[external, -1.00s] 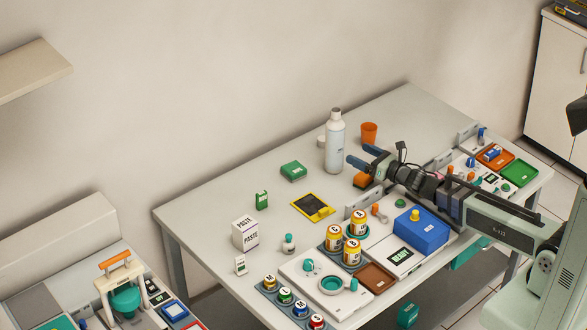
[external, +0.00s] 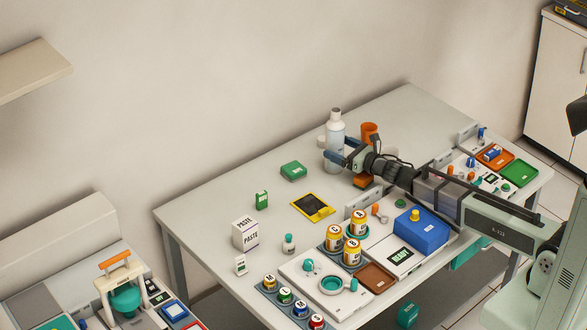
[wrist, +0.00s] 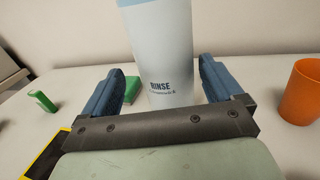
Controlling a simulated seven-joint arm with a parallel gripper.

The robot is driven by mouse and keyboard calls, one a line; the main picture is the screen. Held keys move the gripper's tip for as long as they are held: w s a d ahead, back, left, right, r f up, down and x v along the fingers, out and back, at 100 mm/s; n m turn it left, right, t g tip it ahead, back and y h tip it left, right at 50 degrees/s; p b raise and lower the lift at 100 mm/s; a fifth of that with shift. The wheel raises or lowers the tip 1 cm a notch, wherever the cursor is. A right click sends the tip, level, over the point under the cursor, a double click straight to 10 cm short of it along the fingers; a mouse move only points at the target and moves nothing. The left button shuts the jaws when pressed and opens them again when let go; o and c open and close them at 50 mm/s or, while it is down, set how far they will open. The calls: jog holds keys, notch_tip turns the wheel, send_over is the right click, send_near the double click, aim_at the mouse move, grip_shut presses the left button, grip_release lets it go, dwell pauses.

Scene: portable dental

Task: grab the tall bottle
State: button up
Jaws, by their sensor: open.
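The tall bottle (external: 335,128) is white with a grey cap and stands upright near the back of the table. In the wrist view its body (wrist: 160,55), lettered RINSE, stands between the two blue fingers, with its top out of the picture. My gripper (external: 338,158) is open, with one finger on each side of the bottle. Whether a finger touches the bottle cannot be told.
An orange cup (external: 369,131) stands to the right of the bottle. A green box (external: 293,171) and a yellow-framed tablet (external: 313,207) lie to the left and front. Pill bottles (external: 352,251) and a blue box (external: 421,231) stand nearer the front. The table's back left is clear.

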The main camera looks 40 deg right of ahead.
aim_at(329, 142)
jog(key=x, duration=0.5)
jog(key=shift+w+d, duration=0.1)
jog(key=shift+d, duration=0.25)
jog(key=c, duration=1.2)
